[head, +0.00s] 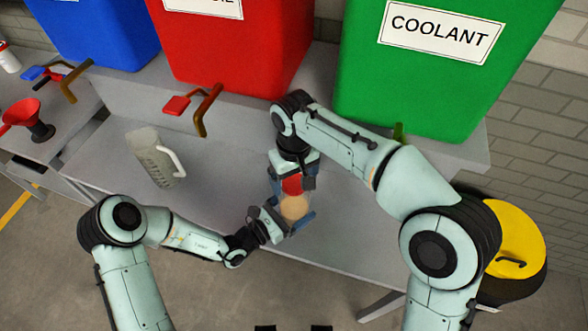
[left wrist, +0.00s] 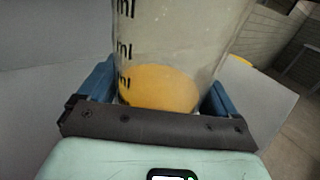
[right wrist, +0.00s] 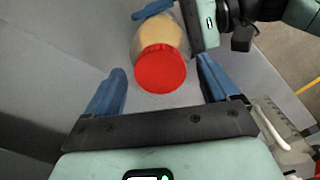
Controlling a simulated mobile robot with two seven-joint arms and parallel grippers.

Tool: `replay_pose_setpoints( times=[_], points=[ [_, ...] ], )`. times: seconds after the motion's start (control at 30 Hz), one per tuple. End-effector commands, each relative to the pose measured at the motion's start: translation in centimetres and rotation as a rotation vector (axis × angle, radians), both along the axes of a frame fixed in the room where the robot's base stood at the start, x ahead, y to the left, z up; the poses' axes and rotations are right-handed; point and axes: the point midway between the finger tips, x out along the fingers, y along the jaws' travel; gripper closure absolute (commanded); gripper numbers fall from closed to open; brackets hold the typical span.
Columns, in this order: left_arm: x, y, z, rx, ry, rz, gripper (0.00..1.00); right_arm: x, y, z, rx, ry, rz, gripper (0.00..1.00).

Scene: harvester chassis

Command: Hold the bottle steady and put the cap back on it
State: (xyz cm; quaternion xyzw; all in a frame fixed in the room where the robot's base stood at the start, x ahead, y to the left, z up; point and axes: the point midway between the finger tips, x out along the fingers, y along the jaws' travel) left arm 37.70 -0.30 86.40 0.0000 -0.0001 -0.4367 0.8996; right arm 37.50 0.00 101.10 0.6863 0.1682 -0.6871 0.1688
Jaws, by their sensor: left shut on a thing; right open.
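The clear bottle (head: 294,207) has ml marks and some orange liquid; it also shows in the left wrist view (left wrist: 160,85). My left gripper (head: 287,224) is shut on its lower part, a blue finger on each side. The red cap (head: 292,184) sits at the bottle's top end and shows face-on in the right wrist view (right wrist: 160,68). I cannot tell whether it is tight. My right gripper (right wrist: 160,76) is open, its blue fingers on either side of the cap, with gaps visible there.
A clear measuring jug (head: 152,160) stands on the grey bench (head: 225,170) to the left. Blue, red (head: 235,50) and green (head: 440,85) containers with taps stand behind. A red funnel (head: 25,113) is far left; a yellow-lidded drum (head: 515,240) is at the right.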

Motion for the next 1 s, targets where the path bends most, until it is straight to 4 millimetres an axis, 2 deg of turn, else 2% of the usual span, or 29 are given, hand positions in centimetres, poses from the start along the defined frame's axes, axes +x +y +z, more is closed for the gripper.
replay_pose_setpoints(
  times=[0.17,0.5,0.7,1.0],
  points=[
    [0.0,0.0,0.0,-0.001,-0.001,-0.001,0.93,0.0,0.1,2.5,0.004,-0.005,0.000,0.12],
    [0.0,0.0,0.0,-0.001,-0.001,-0.001,0.93,0.0,0.1,9.6,0.005,-0.004,0.000,0.12],
    [0.0,0.0,0.0,-0.001,-0.001,-0.001,0.93,0.0,0.1,11.4,0.002,-0.002,0.001,0.12],
    [0.0,0.0,0.0,-0.001,-0.001,-0.001,0.93,0.0,0.0,11.8,0.002,-0.001,0.001,0.12]
  ],
)
